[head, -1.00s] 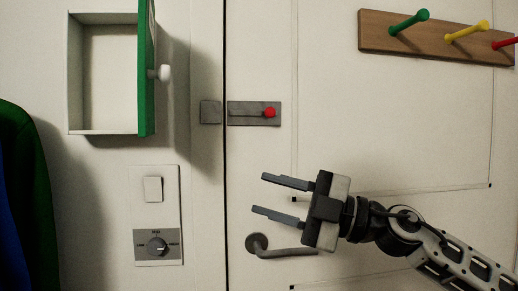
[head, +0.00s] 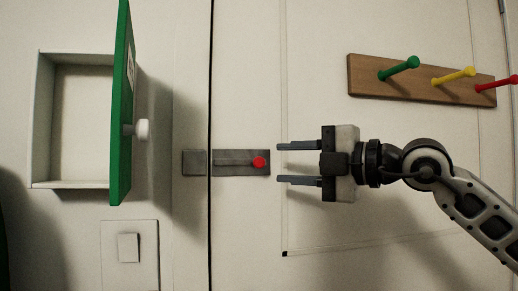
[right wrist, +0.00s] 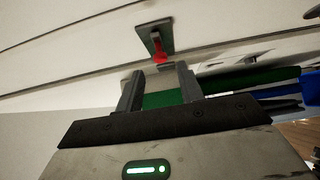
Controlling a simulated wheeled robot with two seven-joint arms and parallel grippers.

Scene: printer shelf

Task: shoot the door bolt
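The door bolt (head: 232,162) is a grey plate with a slide and a red knob (head: 259,162) at its right end, on the white door. The grey keeper (head: 194,162) sits left of the door gap, and the bolt does not visibly reach across into it. My right gripper (head: 297,163) is open and empty, just right of the red knob, its two fingers pointing left, one above and one below knob height. In the right wrist view the red knob (right wrist: 160,57) shows beyond the open fingers. My left gripper is not in view.
An open wall cabinet (head: 70,120) with a green door (head: 122,105) and white knob stands out at left. A wooden peg rail (head: 425,80) with coloured pegs is at upper right. A white wall switch (head: 128,248) is at lower left. The door around the bolt is clear.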

